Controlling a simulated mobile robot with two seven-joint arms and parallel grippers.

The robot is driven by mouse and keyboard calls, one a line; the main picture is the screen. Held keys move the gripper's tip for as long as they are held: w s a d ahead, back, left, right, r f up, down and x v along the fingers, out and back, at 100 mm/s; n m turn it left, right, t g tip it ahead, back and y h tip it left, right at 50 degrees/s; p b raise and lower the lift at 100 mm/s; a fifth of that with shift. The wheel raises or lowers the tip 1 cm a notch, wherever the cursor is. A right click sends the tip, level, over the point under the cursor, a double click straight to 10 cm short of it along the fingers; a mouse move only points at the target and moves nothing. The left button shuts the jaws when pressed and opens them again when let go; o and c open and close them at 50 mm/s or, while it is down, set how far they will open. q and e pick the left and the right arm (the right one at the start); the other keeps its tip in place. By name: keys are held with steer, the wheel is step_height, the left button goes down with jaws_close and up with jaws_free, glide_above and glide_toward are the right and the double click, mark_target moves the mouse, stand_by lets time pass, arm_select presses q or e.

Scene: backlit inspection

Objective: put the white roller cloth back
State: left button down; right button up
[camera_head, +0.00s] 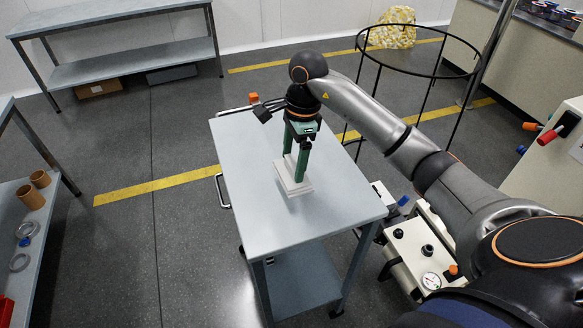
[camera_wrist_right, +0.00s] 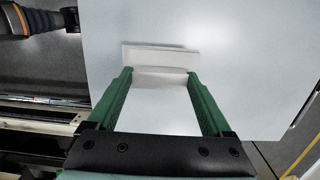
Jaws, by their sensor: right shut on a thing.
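The white roller cloth (camera_head: 293,183) shows as a pale, flat-sided block at the middle of the grey cart top (camera_head: 245,205). My right gripper (camera_head: 294,172) reaches down from above with its green fingers on either side of it. In the right wrist view the cloth (camera_wrist_right: 160,58) spans the gap between the fingertips, and the right gripper (camera_wrist_right: 160,78) is shut on it. The fingers hide part of the cloth in the head view. I cannot tell whether it touches the cart top or is slightly above it. My left gripper is not in view.
A black wire hoop stand (camera_head: 372,62) stands behind right. A grey shelf unit (camera_head: 130,60) is at the back left. The front and left of the cart top are clear.

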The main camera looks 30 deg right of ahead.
mark_target(293, 161)
steer(key=shift+w+f, duration=0.2)
steer(key=shift+f, duration=0.05)
steer(key=shift+w+f+p, duration=0.2)
steer(key=shift+f+p, duration=0.15)
steer(key=shift+f, duration=1.45)
steer(key=o, duration=1)
steer(key=shift+r, duration=0.1)
steer(key=r, duration=0.4)
steer(key=d+r, duration=0.1)
steer(key=r, duration=0.6)
steer(key=shift+s+d+r, duration=0.15)
steer(key=shift+d+r, duration=0.1)
steer(key=shift+r, duration=0.15)
